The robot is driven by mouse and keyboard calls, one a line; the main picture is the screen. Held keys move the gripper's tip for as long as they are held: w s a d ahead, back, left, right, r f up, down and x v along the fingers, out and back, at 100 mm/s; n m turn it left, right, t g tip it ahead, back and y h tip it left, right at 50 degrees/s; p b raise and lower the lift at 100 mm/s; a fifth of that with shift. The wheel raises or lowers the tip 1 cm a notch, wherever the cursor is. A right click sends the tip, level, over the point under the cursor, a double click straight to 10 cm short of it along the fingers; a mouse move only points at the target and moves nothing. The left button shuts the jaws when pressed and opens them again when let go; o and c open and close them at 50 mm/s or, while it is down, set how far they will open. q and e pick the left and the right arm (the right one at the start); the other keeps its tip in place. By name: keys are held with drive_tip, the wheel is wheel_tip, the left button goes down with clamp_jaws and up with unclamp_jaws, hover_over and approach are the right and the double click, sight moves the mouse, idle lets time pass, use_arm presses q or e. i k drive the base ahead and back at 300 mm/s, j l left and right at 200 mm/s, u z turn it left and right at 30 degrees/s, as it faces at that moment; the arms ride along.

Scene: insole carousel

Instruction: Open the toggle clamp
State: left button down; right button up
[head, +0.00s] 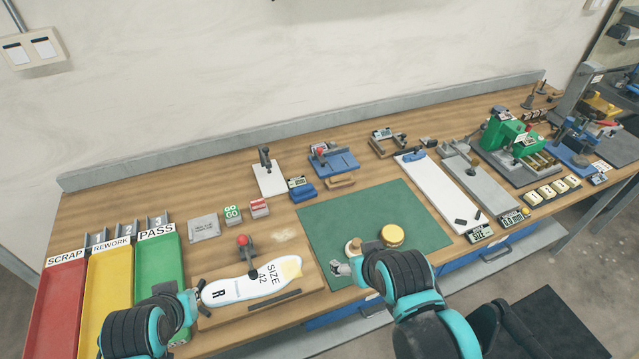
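The toggle clamp, with a red knob (242,240) on a dark body (249,257), stands at the back edge of a wooden fixture board (235,318). Its knob is up; I cannot tell whether it is clamped. A white insole (235,290) marked R and SIZE 42 lies on the board in front of it. My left gripper (200,293) is low at the insole's left end, away from the clamp, mostly hidden by its wrist. My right gripper (340,268) is over the green mat (410,215), right of the fixture. The finger gap of each is unclear.
Red, yellow and green trays (155,265) stand at the left. A wooden-knobbed tool (353,246) and a round yellow tin (392,235) are close to my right gripper. GO blocks (232,214) sit behind the clamp. A dark bar (274,303) lies on the fixture's front.

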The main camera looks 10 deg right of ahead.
sight(242, 238)
drive_tip(key=k+l+u, duration=0.1)
drive_tip(key=l+u, duration=0.2)
drive_tip(key=l, duration=0.15)
drive_tip(key=k+l+u, duration=0.1)
drive_tip(key=l+u, duration=0.2)
drive_tip(key=k+l+u, duration=0.25)
drive_tip(key=l, duration=0.25)
drive_tip(key=i, duration=0.05)
